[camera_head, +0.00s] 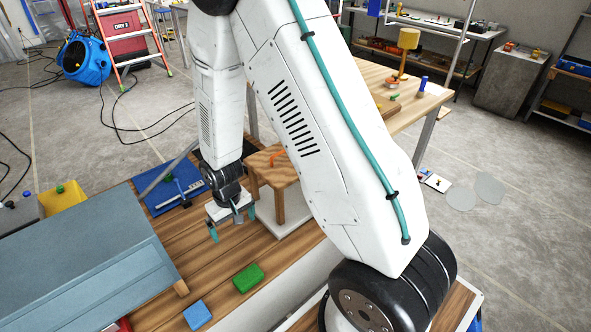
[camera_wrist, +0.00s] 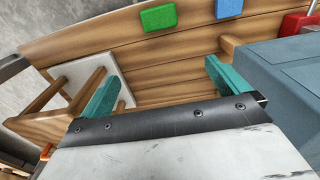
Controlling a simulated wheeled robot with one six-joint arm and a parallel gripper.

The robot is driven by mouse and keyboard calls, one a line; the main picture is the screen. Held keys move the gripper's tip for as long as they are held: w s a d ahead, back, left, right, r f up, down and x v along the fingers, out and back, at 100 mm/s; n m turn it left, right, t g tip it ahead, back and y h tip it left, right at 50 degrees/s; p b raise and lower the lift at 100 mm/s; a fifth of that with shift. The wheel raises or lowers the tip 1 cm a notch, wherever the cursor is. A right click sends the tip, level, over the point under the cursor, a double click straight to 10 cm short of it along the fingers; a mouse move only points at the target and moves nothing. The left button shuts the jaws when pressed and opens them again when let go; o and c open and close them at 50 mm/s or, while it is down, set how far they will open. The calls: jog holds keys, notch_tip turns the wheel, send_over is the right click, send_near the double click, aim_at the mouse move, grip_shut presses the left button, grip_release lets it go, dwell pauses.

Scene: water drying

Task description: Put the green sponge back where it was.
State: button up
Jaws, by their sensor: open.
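The green sponge (camera_head: 248,278) lies flat on the wooden tabletop (camera_head: 150,223), near its front edge. It also shows at the top of the wrist view (camera_wrist: 158,17). A blue sponge (camera_head: 197,315) lies beside it, a small gap apart; it shows in the wrist view too (camera_wrist: 228,8). My gripper (camera_head: 232,225) is above the tabletop, behind the green sponge in the head view and clear of it. Its teal fingers stand wide apart in the wrist view (camera_wrist: 160,88) with nothing between them.
A large blue-grey box (camera_head: 90,265) takes up the left of the tabletop. A small wooden stool (camera_head: 272,165) on a pale base stands right of my gripper. A blue mat (camera_head: 170,188) with tools lies behind. Bare wood lies between my gripper and the sponges.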

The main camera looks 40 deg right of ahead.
jog(key=s+d+r, duration=0.1)
jog(key=s+r, duration=0.3)
jog(key=r, duration=0.8)
jog(key=s+d+r, duration=0.1)
jog(key=s+r, duration=0.3)
jog(key=r, duration=0.8)
jog(key=s+r, duration=0.5)
jog(key=s, duration=0.3)
jog(key=s+r+t, duration=0.1)
jog(key=s+r, duration=0.5)
jog(key=s, duration=0.2)
jog(key=shift+s+d, duration=0.25)
jog(key=shift+d, duration=0.05)
